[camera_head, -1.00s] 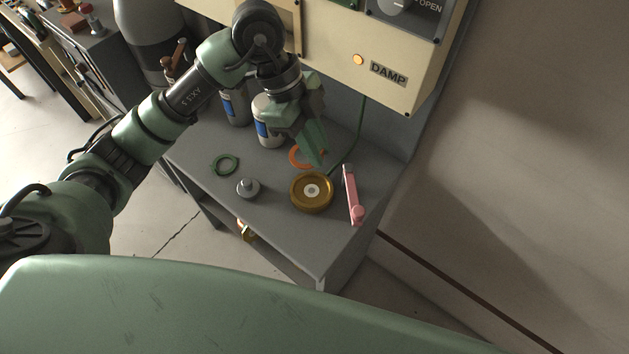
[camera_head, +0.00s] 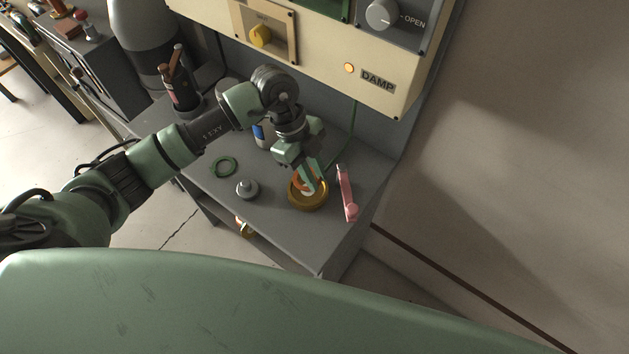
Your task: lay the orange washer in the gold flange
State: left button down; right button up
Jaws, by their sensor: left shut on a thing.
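The gold flange (camera_head: 308,206) is a round, shallow dish on the grey bench top. My left gripper (camera_head: 310,186) is directly over the flange, pointing down, shut on the orange washer (camera_head: 297,181). The washer is at the flange's upper part in the picture, mostly hidden behind the fingers. I cannot tell whether it touches the flange. My right gripper is not in view.
A pink tool (camera_head: 347,194) lies close to the right of the flange. A grey knobbed piece (camera_head: 247,188) and a green ring (camera_head: 223,167) lie to the left. A can (camera_head: 259,134) stands behind, below the cream panel (camera_head: 330,50).

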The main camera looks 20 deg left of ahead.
pick_arm(q)
notch_tip(320, 180, down, 4)
jog(key=shift+f+p, duration=0.1)
jog(key=shift+p, duration=0.3)
jog(key=shift+f, duration=0.25)
jog(key=shift+f, duration=0.15)
jog(key=c, duration=1.3)
grip_release()
jog(key=shift+b+v, duration=1.3)
jog(key=shift+v, duration=4.9)
